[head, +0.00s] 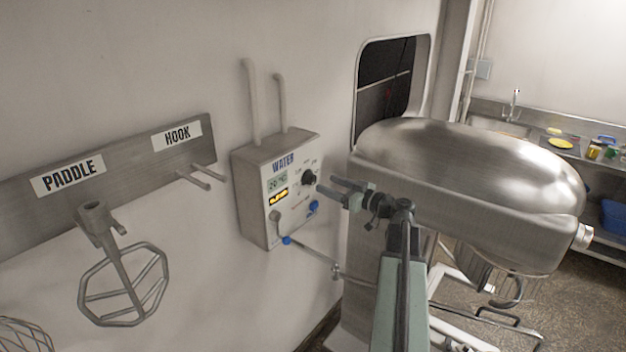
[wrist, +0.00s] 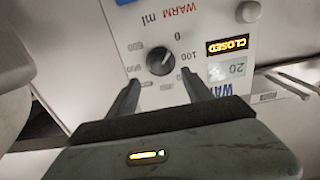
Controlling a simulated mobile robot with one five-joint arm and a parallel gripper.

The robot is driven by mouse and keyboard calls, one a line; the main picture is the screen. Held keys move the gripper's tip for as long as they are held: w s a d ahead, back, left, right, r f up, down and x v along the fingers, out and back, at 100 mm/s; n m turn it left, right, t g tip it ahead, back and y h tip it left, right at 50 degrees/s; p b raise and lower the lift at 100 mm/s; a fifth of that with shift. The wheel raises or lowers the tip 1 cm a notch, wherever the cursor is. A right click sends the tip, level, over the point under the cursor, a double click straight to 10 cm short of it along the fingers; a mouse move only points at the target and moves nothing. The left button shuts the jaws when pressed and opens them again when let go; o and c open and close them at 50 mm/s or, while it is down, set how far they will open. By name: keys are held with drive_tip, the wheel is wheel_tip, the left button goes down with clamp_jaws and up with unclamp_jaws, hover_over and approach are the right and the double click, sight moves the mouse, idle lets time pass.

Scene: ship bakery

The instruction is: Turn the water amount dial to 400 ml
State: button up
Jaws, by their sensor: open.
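The water panel (head: 248,200) is a pale box on the wall, labelled WATER. Its water amount dial (head: 309,177) is a round black knob. The wrist view shows the dial (wrist: 160,62) upside down, with a pale pointer mark that seems to face toward the 0; 100 is printed beside it. My gripper (head: 327,186) is open, just in front of the panel and close to the dial. In the wrist view my gripper (wrist: 161,79) has a finger on each side below the dial, with nothing between them. Whether a finger touches the panel is unclear.
An amber display (wrist: 228,45) reads CLOSED, beside a small grey display (wrist: 227,69) showing 20. A large steel mixer (head: 470,190) stands close on the right. A paddle (head: 122,285) hangs on the left.

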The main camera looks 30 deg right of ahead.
sight(314, 179)
drive_tip(key=x, duration=0.6)
drive_tip(key=shift+a, duration=0.1)
drive_tip(key=shift+s, duration=0.1)
clamp_jaws()
